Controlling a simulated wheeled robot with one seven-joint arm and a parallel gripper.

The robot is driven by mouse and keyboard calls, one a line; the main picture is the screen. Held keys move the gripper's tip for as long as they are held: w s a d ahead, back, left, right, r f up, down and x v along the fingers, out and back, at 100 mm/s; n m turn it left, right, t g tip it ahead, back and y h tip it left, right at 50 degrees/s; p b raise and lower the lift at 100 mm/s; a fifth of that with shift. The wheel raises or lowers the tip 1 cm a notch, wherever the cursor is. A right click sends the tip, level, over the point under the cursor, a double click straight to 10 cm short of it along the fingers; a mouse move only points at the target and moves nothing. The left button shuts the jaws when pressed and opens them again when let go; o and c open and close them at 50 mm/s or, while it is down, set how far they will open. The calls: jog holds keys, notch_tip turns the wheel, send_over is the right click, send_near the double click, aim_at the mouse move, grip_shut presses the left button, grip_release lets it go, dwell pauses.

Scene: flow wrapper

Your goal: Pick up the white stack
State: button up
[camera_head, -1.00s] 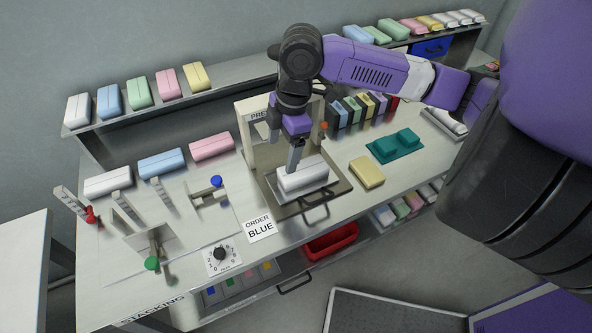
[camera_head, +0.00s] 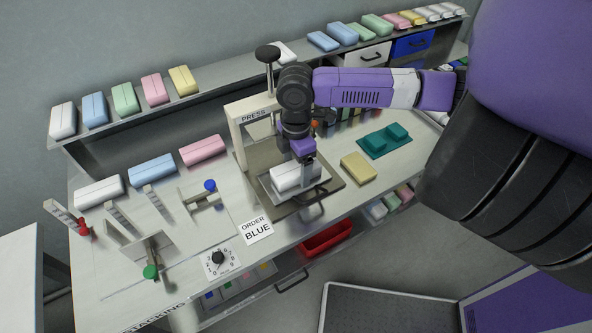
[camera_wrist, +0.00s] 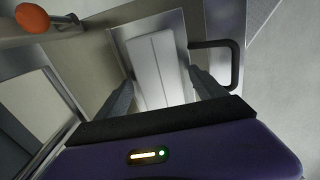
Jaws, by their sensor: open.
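A white stack (camera_head: 296,178) lies in the metal tray (camera_head: 262,187) in front of the press (camera_head: 243,122). My gripper (camera_head: 306,168) is over the stack, pointing down, and hides part of its right end. In the wrist view the white stack (camera_wrist: 157,68) lies ahead, between the lines of the two fingers. My gripper (camera_wrist: 166,90) is open there, with one finger on each side of the stack's near part. I cannot tell whether the fingers touch it. Another white pack (camera_head: 100,192) lies at the left of the table.
The tray's dark handle (camera_wrist: 222,65) is close to the right finger, and an orange knob (camera_wrist: 33,18) is at the upper left. A yellow block (camera_head: 358,167) and a teal fixture (camera_head: 385,141) lie right of the tray. Stacking posts (camera_head: 118,215) stand at the left.

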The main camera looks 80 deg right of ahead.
jog(key=c, duration=1.4)
jog(key=shift+c, duration=0.2)
